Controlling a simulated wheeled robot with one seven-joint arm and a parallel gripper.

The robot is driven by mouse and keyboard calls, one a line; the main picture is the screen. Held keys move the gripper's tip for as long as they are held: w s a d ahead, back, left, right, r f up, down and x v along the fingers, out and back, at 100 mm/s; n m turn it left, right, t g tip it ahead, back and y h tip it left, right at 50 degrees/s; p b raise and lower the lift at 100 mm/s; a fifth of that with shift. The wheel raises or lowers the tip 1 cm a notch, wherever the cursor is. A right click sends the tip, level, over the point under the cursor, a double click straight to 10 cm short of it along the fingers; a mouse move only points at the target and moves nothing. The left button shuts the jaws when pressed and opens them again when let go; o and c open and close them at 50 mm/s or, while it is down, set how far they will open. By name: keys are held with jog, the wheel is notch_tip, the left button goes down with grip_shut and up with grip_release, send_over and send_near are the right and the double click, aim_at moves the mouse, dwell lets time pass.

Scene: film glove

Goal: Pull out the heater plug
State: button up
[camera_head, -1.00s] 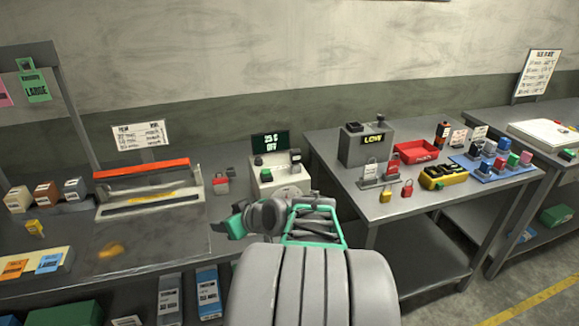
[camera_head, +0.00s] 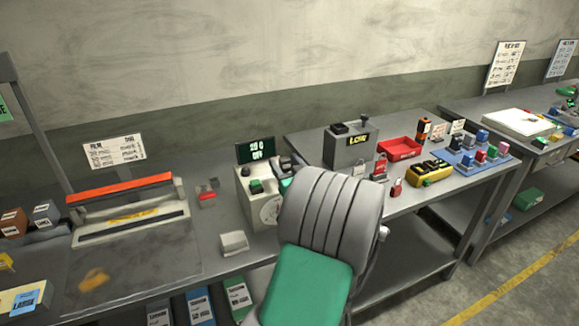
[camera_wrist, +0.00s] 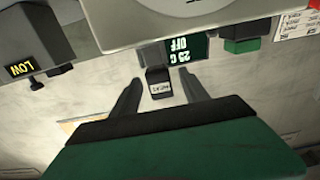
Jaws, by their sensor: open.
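In the wrist view, the dark plug (camera_wrist: 158,84) with a small pale label stands by the display. My gripper (camera_wrist: 160,88) is open, one dark finger on each side of the plug, with visible gaps. Whether the fingertips reach past it is unclear. In the head view, my arm hides most of my gripper and the plug area.
A grey box with a LOW display (camera_head: 350,146) stands on the right-hand table, with a red tray (camera_head: 398,148) and a yellow block (camera_head: 430,175) near it. A sealer with a red bar (camera_head: 120,187) lies left. A small white block (camera_head: 233,243) sits before the heater.

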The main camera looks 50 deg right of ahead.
jog(key=shift+w, duration=0.15)
jog(key=shift+c, duration=0.3)
grip_shut()
